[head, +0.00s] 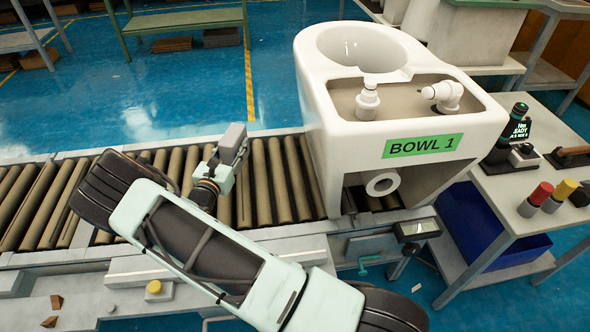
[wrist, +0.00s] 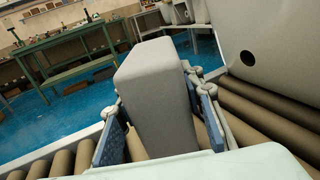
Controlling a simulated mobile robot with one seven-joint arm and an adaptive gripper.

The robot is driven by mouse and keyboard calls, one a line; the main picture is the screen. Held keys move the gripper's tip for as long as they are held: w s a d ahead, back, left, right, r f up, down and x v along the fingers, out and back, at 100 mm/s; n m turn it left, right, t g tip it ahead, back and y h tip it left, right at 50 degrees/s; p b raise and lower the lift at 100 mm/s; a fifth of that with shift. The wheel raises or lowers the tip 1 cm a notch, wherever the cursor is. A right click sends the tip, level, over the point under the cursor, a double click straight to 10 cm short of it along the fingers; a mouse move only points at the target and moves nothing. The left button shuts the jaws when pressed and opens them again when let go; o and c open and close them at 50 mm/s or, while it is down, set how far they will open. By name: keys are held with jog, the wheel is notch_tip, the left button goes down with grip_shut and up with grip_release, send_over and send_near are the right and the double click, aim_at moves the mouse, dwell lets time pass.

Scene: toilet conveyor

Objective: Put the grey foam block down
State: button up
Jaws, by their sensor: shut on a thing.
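The grey foam block (wrist: 157,98) stands upright between the two fingers of my gripper (wrist: 155,125) in the wrist view. The fingers are shut on its sides. In the head view the block (head: 233,141) shows at the end of my gripper (head: 226,165), above the conveyor rollers, left of the toilet bowl. The block's lower end is hidden, so I cannot tell whether it touches the rollers.
The white toilet bowl (head: 330,100), labelled BOWL 1, stands on the roller conveyor (head: 265,185) just right of my gripper. Rollers to the left are bare. A side table (head: 510,200) with several tools stands at the right. A green bench (head: 180,20) is at the back.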

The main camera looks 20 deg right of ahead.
jog(key=s+d+b, duration=0.1)
jog(key=s+d, duration=0.1)
jog(key=d, duration=0.7)
jog(key=s+d+b, duration=0.2)
jog(key=d, duration=0.6)
jog(key=f+b, duration=0.1)
jog(key=f, duration=0.1)
jog(key=f+b, duration=0.1)
jog(key=f, duration=0.1)
jog(key=f+b, duration=0.1)
jog(key=f, duration=0.2)
jog(key=shift+w+d, duration=0.15)
jog(key=shift+d, duration=0.15)
jog(key=shift+d+b, duration=0.4)
jog(key=shift+d, duration=0.05)
jog(key=o, duration=0.9)
jog(key=shift+f, duration=0.1)
jog(key=shift+o, duration=0.2)
